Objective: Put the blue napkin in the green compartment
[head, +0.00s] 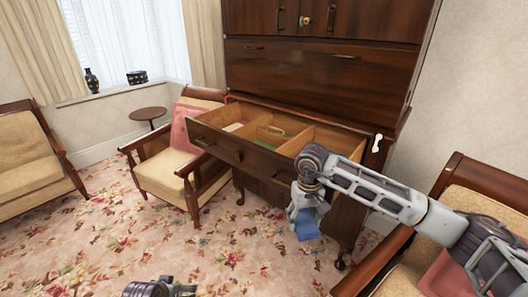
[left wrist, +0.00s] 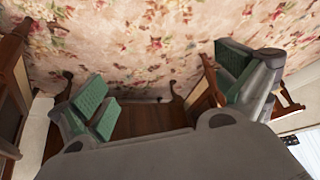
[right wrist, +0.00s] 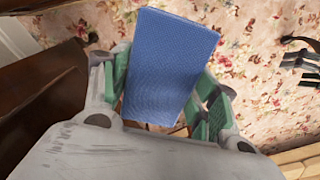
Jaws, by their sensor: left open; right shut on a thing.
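The blue napkin (head: 307,229) hangs below my right gripper (head: 303,203), in front of the open drawer (head: 222,148) and lower than its front edge. In the right wrist view the napkin (right wrist: 170,60) is a flat blue block between the green-padded fingers of the right gripper (right wrist: 162,92), which is shut on it. The green compartment (head: 266,138) is the middle section of the drawer, with a green floor partly visible. My left gripper (left wrist: 160,90) is open and empty in the left wrist view, above the floor.
The drawer's right section (head: 318,138) looks bare; its left section (head: 235,125) holds something pale. Wooden dividers separate the sections. An armchair (head: 180,160) stands close to the drawer's left, and another chair (head: 490,185) is at the right. The patterned carpet (head: 110,235) is open at front left.

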